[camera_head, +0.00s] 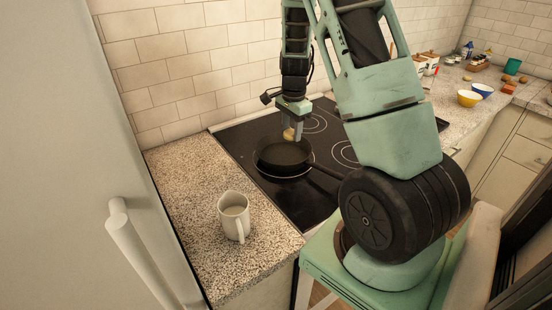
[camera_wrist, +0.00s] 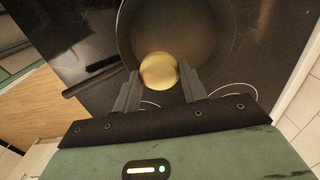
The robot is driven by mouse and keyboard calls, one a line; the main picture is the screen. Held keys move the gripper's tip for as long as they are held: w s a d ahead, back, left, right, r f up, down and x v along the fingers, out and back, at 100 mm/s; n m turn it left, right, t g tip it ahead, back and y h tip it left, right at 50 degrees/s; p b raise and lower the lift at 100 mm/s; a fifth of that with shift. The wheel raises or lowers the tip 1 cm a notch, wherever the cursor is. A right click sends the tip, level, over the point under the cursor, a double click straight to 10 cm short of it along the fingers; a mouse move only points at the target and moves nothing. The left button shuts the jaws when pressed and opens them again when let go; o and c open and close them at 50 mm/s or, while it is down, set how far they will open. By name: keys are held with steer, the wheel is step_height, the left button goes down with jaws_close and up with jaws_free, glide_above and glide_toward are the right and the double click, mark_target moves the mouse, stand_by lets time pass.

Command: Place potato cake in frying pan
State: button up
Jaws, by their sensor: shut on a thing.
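The potato cake (camera_wrist: 159,71) is a small round yellow-tan piece between the two fingers of my gripper (camera_wrist: 160,88) in the wrist view. My gripper also shows in the head view (camera_head: 292,135), pointing down, shut on the potato cake (camera_head: 289,133). The frying pan (camera_head: 283,153) is black and round and sits on the cooktop, its handle reaching to the lower right. In the wrist view the pan (camera_wrist: 205,25) lies beyond the cake, which overlaps its near part in the picture. The cake appears above the pan; the exact gap cannot be told.
The black cooktop (camera_head: 250,137) surrounds the pan. A white mug (camera_head: 234,214) stands on the speckled counter (camera_head: 188,180) at left. The tiled wall (camera_head: 190,50) is close behind my gripper. A fridge door (camera_head: 50,150) is at far left. Bowls (camera_head: 470,97) and small items stand at far right.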

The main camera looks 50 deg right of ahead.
mark_target(292, 132)
step_height(292, 132, down, 9)
steer(key=shift+r+p, duration=0.2)
steer(key=shift+p, duration=0.55)
steer(key=shift+f, duration=0.15)
steer(key=o, duration=1)
steer(key=shift+o, duration=0.2)
step_height(292, 132, up, 12)
steer(key=shift+s+f+b, duration=0.15)
steer(key=shift+b, duration=1.1)
steer(key=shift+r, duration=0.35)
steer(key=shift+s, duration=0.1)
